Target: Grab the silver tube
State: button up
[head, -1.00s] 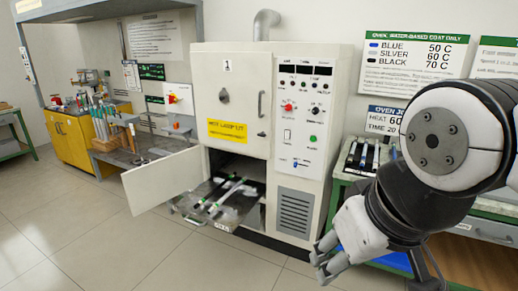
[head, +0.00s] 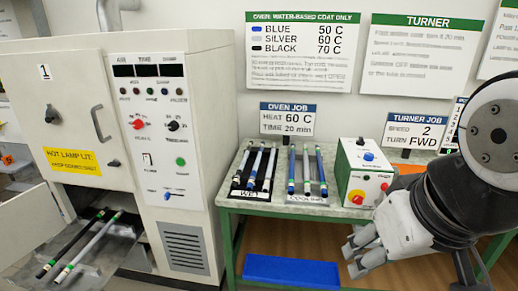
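A silver tube (head: 88,247) with green bands lies in the low open compartment of the oven cabinet, at lower left in the head view. A black tube (head: 67,246) lies beside it. On the bench, a rack labelled WET (head: 250,194) holds several tubes, dark ones and a light grey or silver one (head: 263,167). A second rack (head: 305,199) holds blue tubes and a paler one. My gripper (head: 350,257) is at lower right, in front of the bench and well away from the tubes. Its fingers look apart, with nothing between them.
The oven cabinet (head: 200,130) stands left of the bench (head: 232,206), with its lower door (head: 25,222) swung open at left. A control box (head: 362,172) stands on the bench near my arm. Signs hang on the wall.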

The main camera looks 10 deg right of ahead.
aim_at(270, 170)
jog(key=i+j+z, duration=0.15)
jog(key=i+j, duration=0.45)
jog(key=i+j+z, duration=0.2)
jog(key=i+j, duration=0.5)
jog(key=i+j+z, duration=0.15)
jog(key=i+j, duration=0.45)
jog(key=j, duration=0.2)
